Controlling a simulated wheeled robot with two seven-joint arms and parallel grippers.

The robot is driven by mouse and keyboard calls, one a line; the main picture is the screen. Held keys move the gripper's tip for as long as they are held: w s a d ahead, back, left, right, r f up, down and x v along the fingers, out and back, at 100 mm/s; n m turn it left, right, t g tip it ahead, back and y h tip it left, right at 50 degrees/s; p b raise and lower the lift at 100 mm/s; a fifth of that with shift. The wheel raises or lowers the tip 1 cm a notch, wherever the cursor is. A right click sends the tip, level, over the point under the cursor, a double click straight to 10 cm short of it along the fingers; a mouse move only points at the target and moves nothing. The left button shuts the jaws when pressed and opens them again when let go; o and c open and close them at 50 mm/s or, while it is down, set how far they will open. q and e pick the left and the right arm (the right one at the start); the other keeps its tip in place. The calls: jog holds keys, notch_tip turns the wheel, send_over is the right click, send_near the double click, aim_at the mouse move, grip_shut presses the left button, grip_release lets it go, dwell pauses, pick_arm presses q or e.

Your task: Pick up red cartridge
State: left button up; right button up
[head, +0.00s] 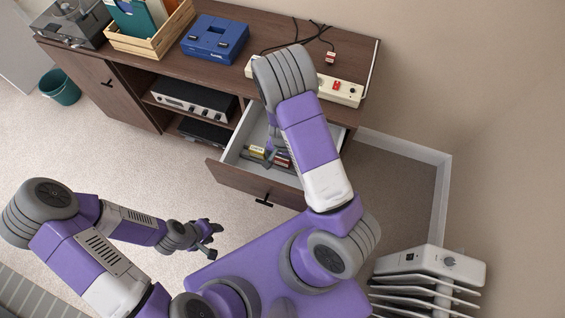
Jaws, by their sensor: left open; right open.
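The open drawer (236,158) of the wooden cabinet holds several small cartridges. One with a yellow label (256,152) lies at its left. A reddish cartridge (283,158) lies to the right, partly covered by my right arm and too small to make out fully. My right gripper (269,158) reaches down into the drawer between them, open, mostly hidden by its own arm; I cannot tell whether it touches a cartridge. My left gripper (211,241) is open and empty above the carpet, in front of the cabinet and away from the drawer.
On the cabinet top stand a blue console (215,38), a wooden crate (150,38) of records, a turntable (72,22) and a power strip (341,91) with cables. A silver receiver (194,98) sits on a shelf. A white heater (430,264) stands at lower right.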

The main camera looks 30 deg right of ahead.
jog(key=shift+w+f, duration=0.1)
jog(key=shift+f, duration=0.05)
jog(key=shift+c, duration=0.2)
jog(key=c, duration=1)
